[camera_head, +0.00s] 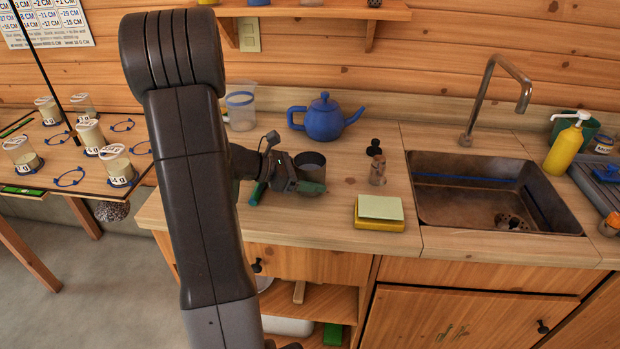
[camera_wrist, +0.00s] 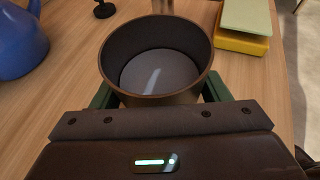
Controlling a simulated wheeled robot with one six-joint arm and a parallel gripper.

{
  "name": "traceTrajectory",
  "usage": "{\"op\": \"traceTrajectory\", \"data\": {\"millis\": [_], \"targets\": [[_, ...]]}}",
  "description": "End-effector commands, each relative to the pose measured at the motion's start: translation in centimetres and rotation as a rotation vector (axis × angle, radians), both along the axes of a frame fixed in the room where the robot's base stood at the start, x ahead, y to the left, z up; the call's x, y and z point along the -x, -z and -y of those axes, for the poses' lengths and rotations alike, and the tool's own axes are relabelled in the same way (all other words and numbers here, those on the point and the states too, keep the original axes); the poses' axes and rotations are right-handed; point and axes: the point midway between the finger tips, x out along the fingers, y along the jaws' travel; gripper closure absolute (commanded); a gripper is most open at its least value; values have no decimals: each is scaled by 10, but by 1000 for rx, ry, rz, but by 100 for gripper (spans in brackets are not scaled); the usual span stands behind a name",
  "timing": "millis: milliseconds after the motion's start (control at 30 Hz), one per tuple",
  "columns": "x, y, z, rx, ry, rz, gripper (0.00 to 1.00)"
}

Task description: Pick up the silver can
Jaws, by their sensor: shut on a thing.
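The silver can (camera_head: 310,164) is an open-topped, dull grey metal cylinder standing upright on or just at the wooden counter. In the wrist view the can (camera_wrist: 155,60) is seen from above, with its inside empty. My gripper (camera_head: 309,186) has its green fingers on either side of the can and is shut on it. In the wrist view the fingers of my gripper (camera_wrist: 158,92) show at the can's left and right. I cannot tell whether the can's base touches the counter.
A blue teapot (camera_head: 323,119) stands behind the can. A small wooden figure-like item (camera_head: 378,168) and a yellow sponge block with a pale green top (camera_head: 380,211) are to the right. A clear jar (camera_head: 240,108) is behind left. The sink (camera_head: 470,198) lies further right.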

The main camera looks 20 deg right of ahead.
Motion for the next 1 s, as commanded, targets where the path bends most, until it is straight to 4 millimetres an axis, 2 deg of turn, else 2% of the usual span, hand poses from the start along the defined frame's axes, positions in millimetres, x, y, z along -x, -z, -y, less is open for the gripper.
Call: {"op": "traceTrajectory", "data": {"millis": [600,1000], "targets": [[0,-61,0,1,0,3,72],[0,-86,0,1,0,1,72]]}}
